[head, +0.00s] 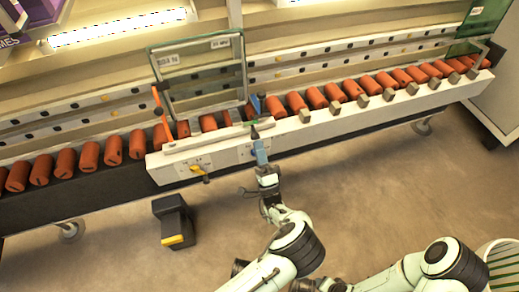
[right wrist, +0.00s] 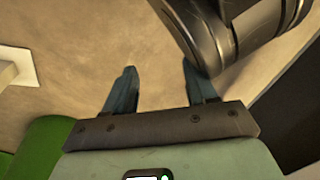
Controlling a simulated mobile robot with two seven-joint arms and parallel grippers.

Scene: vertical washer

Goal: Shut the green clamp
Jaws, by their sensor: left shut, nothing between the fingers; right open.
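A small green piece (head: 264,122), seemingly the green clamp, lies on the top front edge of the white machine bed, right of the glass guard; it is too small to tell its exact position. My left gripper (head: 260,146) is shut and empty at the bed's front face, just below the green piece. I cannot tell whether its fingertips touch anything. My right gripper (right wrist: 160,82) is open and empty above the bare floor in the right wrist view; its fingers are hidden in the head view.
A glass guard (head: 198,72) stands upright on the conveyor. Orange cylinders (head: 297,103) line the bed (head: 420,97). An orange lever (head: 160,104), a blue upright part (head: 257,103) and a yellow handle (head: 198,170) are nearby. A black pedal box (head: 173,215) stands on open floor.

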